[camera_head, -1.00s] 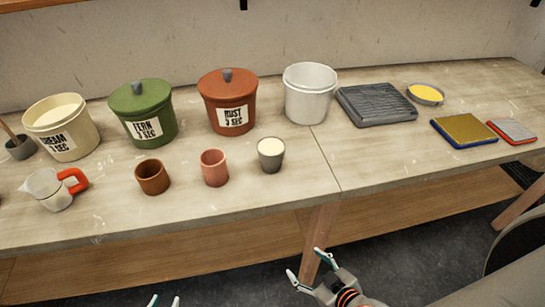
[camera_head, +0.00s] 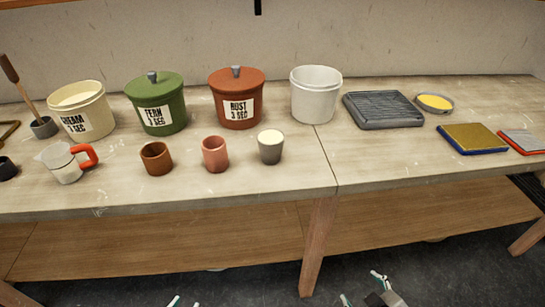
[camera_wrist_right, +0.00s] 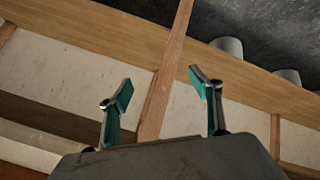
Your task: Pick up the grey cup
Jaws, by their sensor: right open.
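The grey cup (camera_head: 270,150) stands upright on the table in the head view, with a pale cream-coloured fill or top at its rim. It is the rightmost of three cups in a row. My right gripper (camera_head: 362,287) is low at the bottom of the head view, in front of and below the table edge, well apart from the cup. In the right wrist view my right gripper (camera_wrist_right: 160,92) has its two fingers spread with nothing between them. Only the fingertips of my left gripper (camera_head: 186,302) show at the bottom edge of the head view.
A pink cup (camera_head: 215,154) and a brown cup (camera_head: 156,158) stand left of the grey cup. Behind are lidded rust (camera_head: 252,82) and green (camera_head: 168,92) buckets, a cream bucket (camera_head: 94,98) and a white bucket (camera_head: 318,100). The tabletop (camera_head: 300,178) right of the grey cup is clear.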

